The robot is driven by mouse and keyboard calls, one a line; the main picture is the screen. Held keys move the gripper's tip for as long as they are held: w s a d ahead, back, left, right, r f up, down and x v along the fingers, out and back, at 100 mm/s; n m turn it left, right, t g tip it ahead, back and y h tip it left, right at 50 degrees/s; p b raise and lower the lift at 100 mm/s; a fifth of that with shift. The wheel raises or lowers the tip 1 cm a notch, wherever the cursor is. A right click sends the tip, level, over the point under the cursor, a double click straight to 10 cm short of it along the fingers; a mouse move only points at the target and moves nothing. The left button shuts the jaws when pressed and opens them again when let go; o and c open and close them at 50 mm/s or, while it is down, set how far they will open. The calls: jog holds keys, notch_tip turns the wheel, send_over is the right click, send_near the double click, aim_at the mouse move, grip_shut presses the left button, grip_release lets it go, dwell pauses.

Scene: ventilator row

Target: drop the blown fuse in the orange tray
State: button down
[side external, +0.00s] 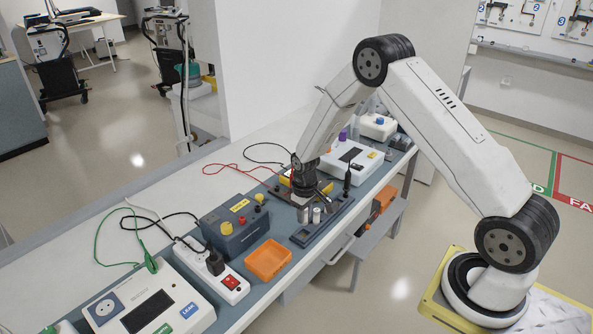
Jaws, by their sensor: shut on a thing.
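The orange tray (268,261) sits empty on the blue-grey bench mat, left of and nearer than my gripper. My gripper (305,205) points down over a dark grey holder (322,222). It is shut on a small silvery cylinder (303,214), which looks like the fuse. Another pale cylinder (316,214) stands close beside it at the holder. The picture is too small to tell whether the held fuse is clear of the holder, or to show any blown mark.
A white power strip (212,270) and a white tester (150,308) lie to the left. A black probe (347,180) stands upright right of my gripper. Red and black leads cross the bench behind.

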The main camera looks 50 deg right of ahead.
jog(key=shift+a, duration=0.1)
jog(key=r, duration=0.1)
send_over(273, 258)
jog(key=shift+r, duration=0.2)
jog(key=shift+f, duration=0.15)
jog(key=shift+f, duration=2.9)
jog(key=shift+c, duration=1.9)
grip_release()
jog(key=shift+r, duration=0.15)
